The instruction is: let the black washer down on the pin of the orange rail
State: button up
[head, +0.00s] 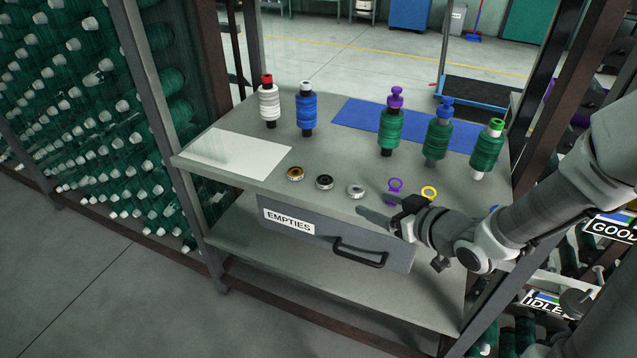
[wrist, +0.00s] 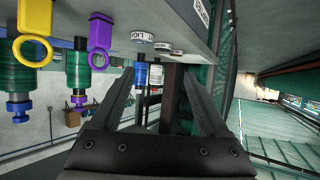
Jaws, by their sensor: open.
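A black ring-shaped disc (head: 325,182), the only black washer-like thing I see, lies flat near the table's front edge in the head view. It lies between a gold-brown disc (head: 295,174) and a silver-white disc (head: 356,191). My gripper (head: 378,207) is open and empty at the table's front edge, to the right of the black disc and apart from it. In the wrist view the open fingers (wrist: 158,75) have nothing between them; several discs show beyond them, too small to tell apart by colour. I cannot make out an orange rail or its pin in either view.
A purple ring (head: 395,185) and a yellow ring (head: 428,192) lie close to my gripper. Several thread spools (head: 390,130) stand behind, near a blue mat (head: 358,116). A white sheet (head: 236,153) lies left. Below the front edge is an EMPTIES drawer (head: 325,235) with a handle.

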jog(key=b, duration=0.3)
send_near(322, 180)
jog(key=shift+d+f+y, duration=0.3)
jog(key=shift+f+y, duration=0.1)
jog(key=shift+f, duration=0.2)
jog(key=shift+r+b+x, duration=0.2)
jog(key=shift+b+x, duration=1.05)
jog(key=shift+x, duration=1.85)
jog(key=shift+w, duration=0.1)
grip_shut()
